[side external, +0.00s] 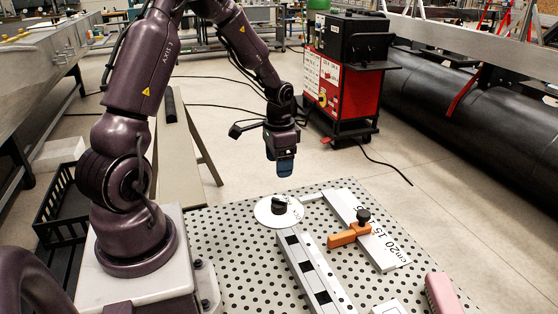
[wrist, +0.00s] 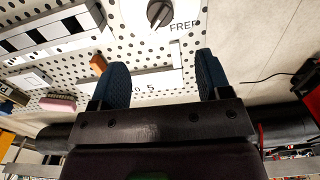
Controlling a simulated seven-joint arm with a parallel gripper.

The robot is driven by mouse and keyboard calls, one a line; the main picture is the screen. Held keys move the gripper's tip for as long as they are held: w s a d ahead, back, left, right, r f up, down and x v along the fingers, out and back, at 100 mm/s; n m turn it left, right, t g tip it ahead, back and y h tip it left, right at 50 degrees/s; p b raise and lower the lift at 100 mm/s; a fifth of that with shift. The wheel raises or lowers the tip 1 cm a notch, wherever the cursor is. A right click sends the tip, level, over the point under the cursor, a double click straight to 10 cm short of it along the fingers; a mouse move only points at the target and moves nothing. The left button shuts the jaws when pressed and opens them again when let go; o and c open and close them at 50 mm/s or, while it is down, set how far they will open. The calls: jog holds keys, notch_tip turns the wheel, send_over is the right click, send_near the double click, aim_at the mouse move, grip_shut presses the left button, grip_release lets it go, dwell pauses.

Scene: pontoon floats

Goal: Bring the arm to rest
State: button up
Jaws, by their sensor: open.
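My gripper (side external: 285,168) hangs above the far edge of the perforated table (side external: 240,258). It is higher than the white disc (side external: 265,215) with the black knob (side external: 279,204) and apart from it. In the wrist view my two blue fingers (wrist: 160,80) are spread wide with nothing between them. The black knob (wrist: 159,13) shows beyond the fingertips in that view, beside printed letters that look like "FREE".
A white ruler plate (side external: 375,240) carries an orange slider (side external: 348,235) with a black knob. A white bar with black squares (side external: 308,270) lies beside it. A pink block (side external: 442,294) sits at the front right. A red and black machine (side external: 340,80) stands behind.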

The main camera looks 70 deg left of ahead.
dwell(0.3)
jog(key=s+d+r+t, duration=0.2)
jog(key=s+d+r, duration=0.4)
jog(key=d+r, duration=0.4)
jog(key=s+d+r+t, duration=0.3)
jog(key=s+d+r, duration=0.3)
jog(key=d+r, duration=0.4)
jog(key=shift+r+t, duration=0.3)
jog(key=shift+r, duration=0.45)
